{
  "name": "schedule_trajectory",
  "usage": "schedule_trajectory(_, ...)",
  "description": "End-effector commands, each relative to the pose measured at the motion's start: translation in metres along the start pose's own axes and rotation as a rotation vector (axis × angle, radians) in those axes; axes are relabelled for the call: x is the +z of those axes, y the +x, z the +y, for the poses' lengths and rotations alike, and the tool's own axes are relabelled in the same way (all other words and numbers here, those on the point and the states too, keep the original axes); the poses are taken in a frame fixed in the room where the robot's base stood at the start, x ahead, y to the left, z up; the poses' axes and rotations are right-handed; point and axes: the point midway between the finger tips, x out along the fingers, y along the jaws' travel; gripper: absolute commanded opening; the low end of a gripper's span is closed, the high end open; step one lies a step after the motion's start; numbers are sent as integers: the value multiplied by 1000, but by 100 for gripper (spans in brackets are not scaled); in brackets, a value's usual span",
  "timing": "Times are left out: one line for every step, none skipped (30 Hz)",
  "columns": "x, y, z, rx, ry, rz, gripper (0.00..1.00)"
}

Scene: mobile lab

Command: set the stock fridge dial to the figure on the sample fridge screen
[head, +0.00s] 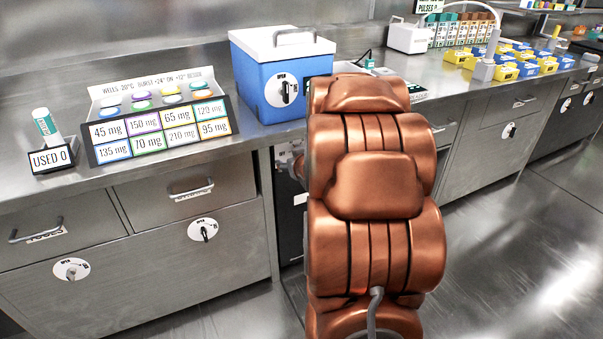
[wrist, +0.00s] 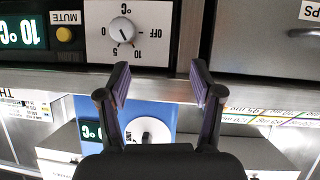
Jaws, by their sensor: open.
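In the wrist view, which is upside down, a black panel carries a white dial plate (wrist: 150,35) with a round silver knob (wrist: 122,29) and marks 0, 5 and 10 °C. The knob's dark pointer seems to lie between 5 and 10. Beside it a green-lit screen (wrist: 22,33) reads 10 °C. I cannot tell which is the stock or sample fridge. My gripper (wrist: 158,69) is open and empty, apart from the knobs; my arm hides it in the head view.
A yellow MUTE button (wrist: 64,34) is beside the lit screen. A blue cool box (head: 275,90) with a white lid, a labelled rack (head: 160,130) and a USED holder (head: 52,158) stand on the steel bench. Drawer handles (head: 192,192) stick out below. The floor at right is clear.

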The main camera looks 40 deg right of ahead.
Motion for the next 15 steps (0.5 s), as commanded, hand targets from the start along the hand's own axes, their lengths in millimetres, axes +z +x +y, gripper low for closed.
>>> schedule_trajectory(22,16,11,-2,19,44,66)
schedule_trajectory(25,21,16,-8,27,78,66)
schedule_trajectory(29,27,22,-16,39,122,66)
schedule_trajectory(34,32,27,-21,50,151,66)
schedule_trajectory(36,35,31,-28,60,184,66)
schedule_trajectory(40,38,36,-36,72,225,66)
schedule_trajectory(42,40,40,-41,81,253,66)
schedule_trajectory(45,42,44,-47,90,281,66)
schedule_trajectory(48,44,48,-54,102,313,66)
schedule_trajectory(50,44,51,-59,111,336,66)
schedule_trajectory(51,44,54,-64,118,358,66)
schedule_trajectory(53,44,57,-68,127,380,66)
schedule_trajectory(53,44,59,-71,132,398,66)
schedule_trajectory(53,44,60,-75,136,413,66)
schedule_trajectory(54,43,62,-78,140,426,66)
